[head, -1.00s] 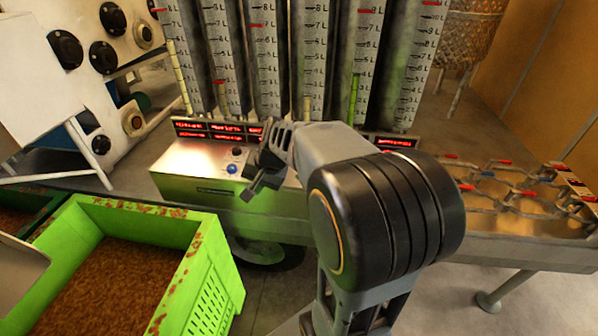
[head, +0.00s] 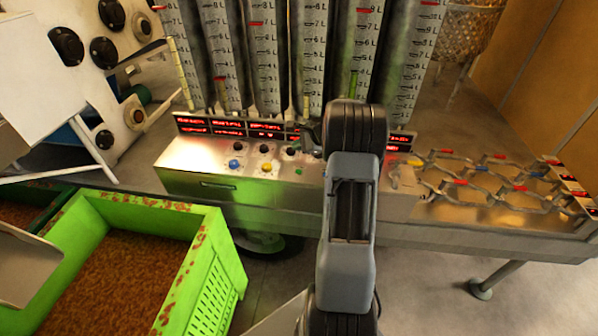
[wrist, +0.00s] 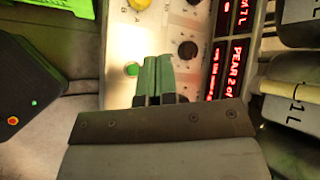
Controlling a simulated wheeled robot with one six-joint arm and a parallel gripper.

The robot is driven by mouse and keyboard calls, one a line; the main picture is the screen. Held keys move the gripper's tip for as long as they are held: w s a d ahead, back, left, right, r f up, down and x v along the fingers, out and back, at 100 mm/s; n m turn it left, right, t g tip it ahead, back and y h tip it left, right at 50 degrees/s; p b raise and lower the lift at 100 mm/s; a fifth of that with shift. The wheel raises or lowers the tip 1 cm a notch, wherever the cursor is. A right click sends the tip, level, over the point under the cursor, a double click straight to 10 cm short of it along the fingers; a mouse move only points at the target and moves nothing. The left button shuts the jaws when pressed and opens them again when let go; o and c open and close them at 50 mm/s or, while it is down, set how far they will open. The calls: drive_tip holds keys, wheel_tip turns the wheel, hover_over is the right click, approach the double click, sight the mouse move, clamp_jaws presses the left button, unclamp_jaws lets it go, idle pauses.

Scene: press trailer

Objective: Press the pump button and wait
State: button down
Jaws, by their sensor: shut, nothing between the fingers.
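A metal control panel (head: 215,165) carries a blue button (head: 235,163), a yellow button (head: 267,167) and a green button (head: 299,171), with black knobs (head: 264,148) behind them. I cannot read which one is the pump button. In the wrist view my gripper (wrist: 158,60) is shut, its two greenish fingers together over the panel. The fingertips are just beside the green button (wrist: 132,69), between it and a black knob (wrist: 188,50). The yellow button (wrist: 143,4) is at the top edge. I cannot tell whether the fingertips touch the panel. In the head view my arm mostly hides the gripper.
Red displays (head: 207,123) and tall graduated tubes (head: 262,50) stand behind the panel. A bright green crate (head: 215,270) of brown material stands at front left. A metal tray with bent handles (head: 490,180) lies to the right.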

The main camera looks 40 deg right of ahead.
sight(299, 173)
drive_tip(key=shift+f+b, duration=3.1)
drive_tip(key=shift+f, duration=1.3)
drive_tip(key=shift+f, duration=0.2)
drive_tip(key=shift+f+b, duration=0.2)
drive_tip(key=shift+b, duration=0.3)
drive_tip(key=shift+f+b, duration=0.4)
drive_tip(key=shift+r, duration=0.15)
drive_tip(key=shift+r+p, duration=0.5)
drive_tip(key=shift+r, duration=0.15)
drive_tip(key=shift+r, duration=0.1)
drive_tip(key=shift+r+p, duration=1.7)
drive_tip(key=shift+r, duration=0.7)
